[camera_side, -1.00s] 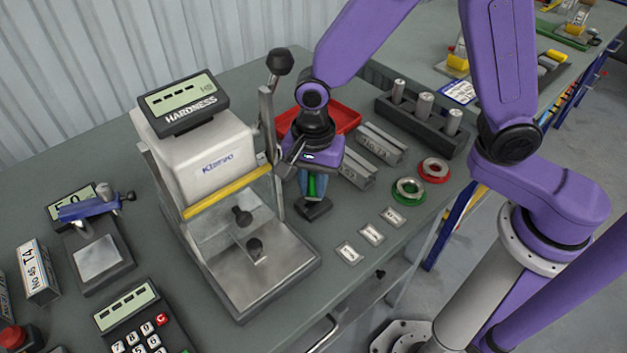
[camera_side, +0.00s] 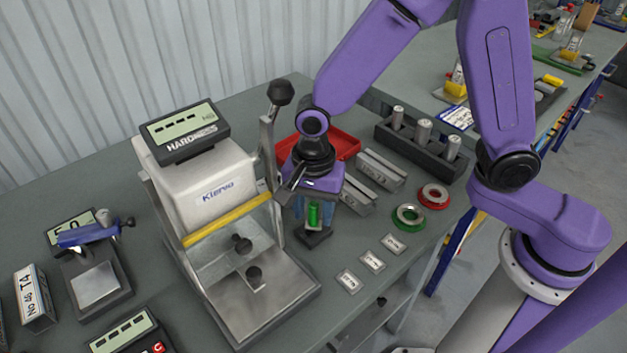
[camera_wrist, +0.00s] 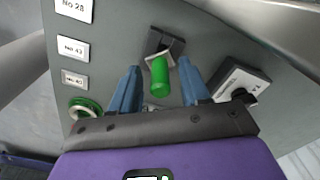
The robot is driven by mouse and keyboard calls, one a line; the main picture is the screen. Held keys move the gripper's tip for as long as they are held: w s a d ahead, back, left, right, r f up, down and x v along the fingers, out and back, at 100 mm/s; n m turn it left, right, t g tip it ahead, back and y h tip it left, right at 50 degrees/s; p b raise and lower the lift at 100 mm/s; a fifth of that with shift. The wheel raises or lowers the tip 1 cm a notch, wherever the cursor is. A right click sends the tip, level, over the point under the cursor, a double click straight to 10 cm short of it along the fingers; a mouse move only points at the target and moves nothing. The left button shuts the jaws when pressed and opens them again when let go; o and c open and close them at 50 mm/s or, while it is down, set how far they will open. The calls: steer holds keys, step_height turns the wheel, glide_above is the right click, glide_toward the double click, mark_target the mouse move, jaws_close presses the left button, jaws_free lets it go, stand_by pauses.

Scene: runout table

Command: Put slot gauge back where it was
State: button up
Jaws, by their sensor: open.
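The slot gauge, which I take to be the piece with the green cylindrical handle (camera_side: 314,214), stands on a small dark block (camera_side: 315,238) right of the hardness tester. In the wrist view the green handle (camera_wrist: 159,76) points toward the camera, with a pale metal part and the dark block (camera_wrist: 156,40) behind it. My gripper (camera_side: 312,212) is open and low over the block. In the wrist view its two blue fingers (camera_wrist: 160,82) stand either side of the handle, with gaps showing. The gauge's lower end is hard to make out.
The hardness tester (camera_side: 215,185) and its upright lever (camera_side: 268,150) stand close left of my gripper. A red tray (camera_side: 347,146) and metal blocks (camera_side: 382,170) lie behind and right. Green (camera_side: 408,217) and red (camera_side: 433,196) rings and label plates (camera_side: 372,262) lie to the right.

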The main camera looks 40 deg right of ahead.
mark_target(315, 203)
step_height(315, 203, up, 12)
stand_by(0.4)
steer(key=shift+d+f, duration=0.1)
steer(key=s+d+f+n, duration=0.2)
steer(key=s+d+n, duration=1.5)
steer(key=n, duration=0.7)
steer(key=shift+s+f, duration=0.15)
steer(key=shift+s, duration=0.45)
